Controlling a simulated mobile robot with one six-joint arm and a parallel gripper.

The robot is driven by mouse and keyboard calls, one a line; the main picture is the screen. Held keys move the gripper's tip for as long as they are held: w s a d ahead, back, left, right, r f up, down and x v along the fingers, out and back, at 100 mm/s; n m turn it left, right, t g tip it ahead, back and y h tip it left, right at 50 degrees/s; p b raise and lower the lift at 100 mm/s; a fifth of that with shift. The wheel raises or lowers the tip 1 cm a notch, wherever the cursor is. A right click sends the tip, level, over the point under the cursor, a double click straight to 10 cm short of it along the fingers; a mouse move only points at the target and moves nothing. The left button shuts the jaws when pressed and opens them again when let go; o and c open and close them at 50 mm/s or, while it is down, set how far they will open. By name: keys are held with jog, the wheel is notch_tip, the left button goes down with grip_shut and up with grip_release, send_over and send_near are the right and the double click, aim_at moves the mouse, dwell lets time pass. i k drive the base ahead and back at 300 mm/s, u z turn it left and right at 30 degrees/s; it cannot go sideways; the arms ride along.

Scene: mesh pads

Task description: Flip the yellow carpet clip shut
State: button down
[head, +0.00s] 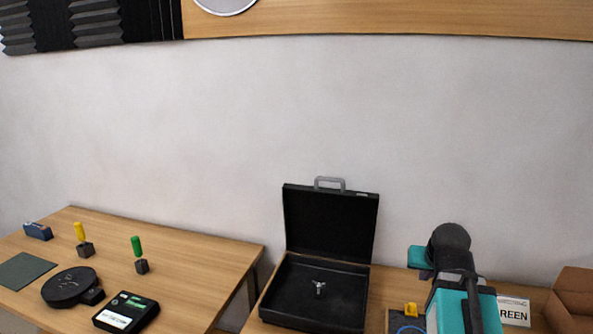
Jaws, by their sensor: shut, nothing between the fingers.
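A small yellow piece, likely the carpet clip (411,309), sits on a dark pad at the bottom right, just left of my arm. It is too small to tell whether its flap is up or down. A blue loop lies just below it on the same pad. My teal and black arm rises from the bottom edge to the right of the clip. My gripper's fingers do not show; the arm hides that area or they are out of frame.
An open black case (331,220) with a small metal part inside stands left of the clip. A white sign (514,312) and a brown box (574,297) are to the right. The left table holds a black round device (70,286) and upright yellow and green handles.

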aim_at(410, 309)
jog(key=k, duration=1)
